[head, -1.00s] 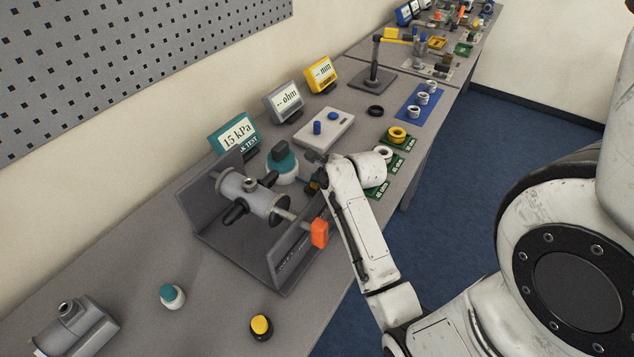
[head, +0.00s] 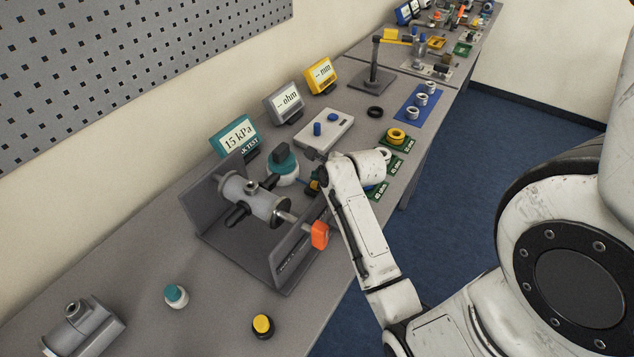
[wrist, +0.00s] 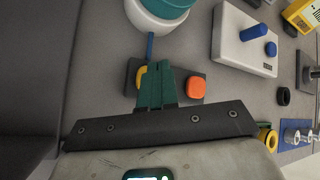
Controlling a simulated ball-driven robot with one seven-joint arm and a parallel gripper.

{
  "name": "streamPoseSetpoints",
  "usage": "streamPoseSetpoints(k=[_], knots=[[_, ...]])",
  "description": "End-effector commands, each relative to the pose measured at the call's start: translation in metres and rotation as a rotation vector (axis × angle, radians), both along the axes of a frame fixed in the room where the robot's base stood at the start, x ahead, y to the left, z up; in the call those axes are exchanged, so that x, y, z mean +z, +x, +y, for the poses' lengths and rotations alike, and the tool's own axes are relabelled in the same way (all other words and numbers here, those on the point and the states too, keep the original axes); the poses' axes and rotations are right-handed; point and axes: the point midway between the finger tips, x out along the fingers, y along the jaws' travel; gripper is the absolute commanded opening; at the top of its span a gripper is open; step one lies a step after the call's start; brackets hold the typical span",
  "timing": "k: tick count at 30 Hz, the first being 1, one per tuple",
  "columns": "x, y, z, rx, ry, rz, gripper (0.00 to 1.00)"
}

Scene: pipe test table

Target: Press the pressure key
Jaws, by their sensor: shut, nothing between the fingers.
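In the wrist view a small dark key block carries a yellow button (wrist: 141,77) and an orange-red button (wrist: 195,87). I cannot tell from any label which is the pressure key. My gripper (wrist: 158,66) is shut and empty, its teal fingers over the block between the two buttons, partly covering the yellow one. Contact cannot be told. A blue tube (wrist: 150,45) runs from the block to the teal-and-white unit (wrist: 160,12), which also shows in the head view (head: 283,170). The teal display (head: 235,136) reads 15 kPa. In the head view my arm mostly hides the block.
A grey fixture (head: 285,272) holds a metal pipe body (head: 250,203) with an orange handle (head: 320,235), close left of my arm. A white box with blue knobs (head: 325,132) stands behind. Loose teal (head: 176,295) and yellow-capped (head: 262,325) pieces lie in front.

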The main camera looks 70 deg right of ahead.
Motion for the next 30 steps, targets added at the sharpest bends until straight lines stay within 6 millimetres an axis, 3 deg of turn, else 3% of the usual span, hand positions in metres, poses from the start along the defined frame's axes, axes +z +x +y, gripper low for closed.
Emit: streamPoseSetpoints(k=[30], knots=[[-0.008, 0.0, 0.0, 0.0, 0.0, 0.0, 0.0]])
